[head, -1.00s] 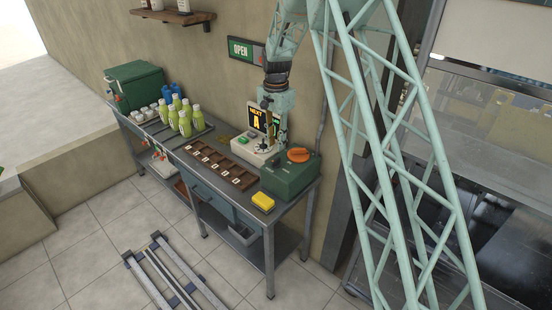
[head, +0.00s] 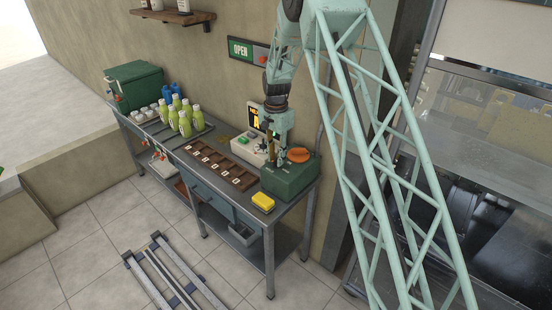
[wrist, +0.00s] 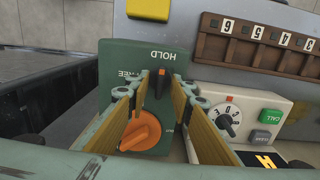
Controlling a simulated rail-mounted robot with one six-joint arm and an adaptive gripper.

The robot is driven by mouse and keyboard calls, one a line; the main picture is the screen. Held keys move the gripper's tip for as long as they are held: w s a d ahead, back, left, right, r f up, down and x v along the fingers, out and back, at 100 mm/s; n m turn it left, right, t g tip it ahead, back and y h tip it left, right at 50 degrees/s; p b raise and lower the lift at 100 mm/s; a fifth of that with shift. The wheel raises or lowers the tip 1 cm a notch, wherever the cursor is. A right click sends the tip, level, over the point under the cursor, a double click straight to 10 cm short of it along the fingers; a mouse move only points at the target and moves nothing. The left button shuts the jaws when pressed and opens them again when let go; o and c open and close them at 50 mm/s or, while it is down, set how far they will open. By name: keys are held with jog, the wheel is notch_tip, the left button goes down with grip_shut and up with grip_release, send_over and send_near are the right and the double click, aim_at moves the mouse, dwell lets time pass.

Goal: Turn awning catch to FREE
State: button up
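The awning catch is a green box (head: 290,180) at the right end of the bench, with an orange knob (head: 298,155) on top. In the wrist view the green panel (wrist: 120,62) reads HOLD and FREE, upside down. The orange knob (wrist: 140,132) shows between my fingers, and a black pointer (wrist: 160,78) with an orange edge stands towards HOLD. My gripper (wrist: 160,84) is over the panel, its two yellowish fingers apart on either side of the pointer. I cannot tell whether they touch it. In the head view my gripper (head: 281,157) is just left of the knob.
A pale console (wrist: 235,118) with a dial and buttons stands close beside the green box. A brown compartment tray (head: 222,165), a yellow sponge (head: 263,201) and green bottles (head: 184,118) are on the bench. An OPEN sign (head: 241,49) hangs on the wall behind.

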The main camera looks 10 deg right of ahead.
jog(key=shift+c, duration=0.9)
grip_shut()
jog(key=shift+n, duration=0.4)
jog(key=n+b, duration=0.1)
jog(key=n, duration=0.6)
jog(key=shift+b, duration=0.35)
jog(key=n, duration=0.5)
jog(key=shift+b, duration=0.3)
jog(key=n, duration=0.5)
